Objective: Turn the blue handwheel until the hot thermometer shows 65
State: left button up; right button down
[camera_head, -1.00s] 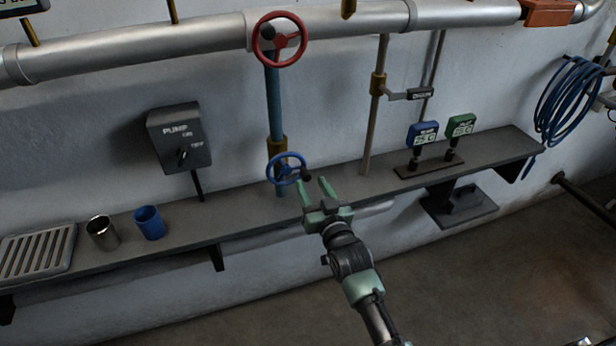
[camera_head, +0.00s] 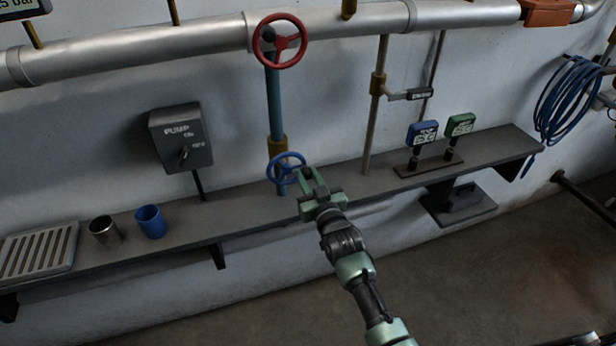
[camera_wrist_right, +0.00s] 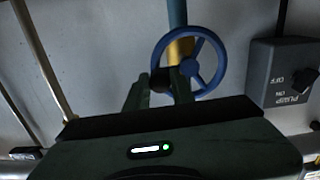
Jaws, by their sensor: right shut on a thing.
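The blue handwheel (camera_head: 269,172) sits low on a blue vertical pipe at the wall, just above the shelf. It also shows in the right wrist view (camera_wrist_right: 222,62). My right gripper (camera_head: 308,177) is at the wheel's right side, shut on its dark knob (camera_wrist_right: 160,78); the fingers partly hide the knob. Two small digital thermometers stand on the shelf: a blue one (camera_head: 422,133) and a green one (camera_head: 460,124). Their digits are too small to read surely, and I cannot tell which is the hot one. My left gripper is not in view.
A red handwheel (camera_head: 280,40) is on the large pipe above. A pump switch box (camera_head: 180,138) hangs left. A metal cup (camera_head: 104,230), a blue cup (camera_head: 150,221) and a slotted tray (camera_head: 38,250) are on the shelf (camera_head: 240,212). A blue hose coil (camera_head: 568,100) hangs right.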

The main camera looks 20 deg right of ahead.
jog(key=shift+r+n, duration=0.25)
jog(key=shift+n, duration=0.45)
jog(key=c, duration=1.2)
grip_release()
jog(key=s+b, duration=0.1)
jog(key=s, duration=0.6)
jog(key=shift+s, duration=0.4)
jog(key=shift+d, duration=0.1)
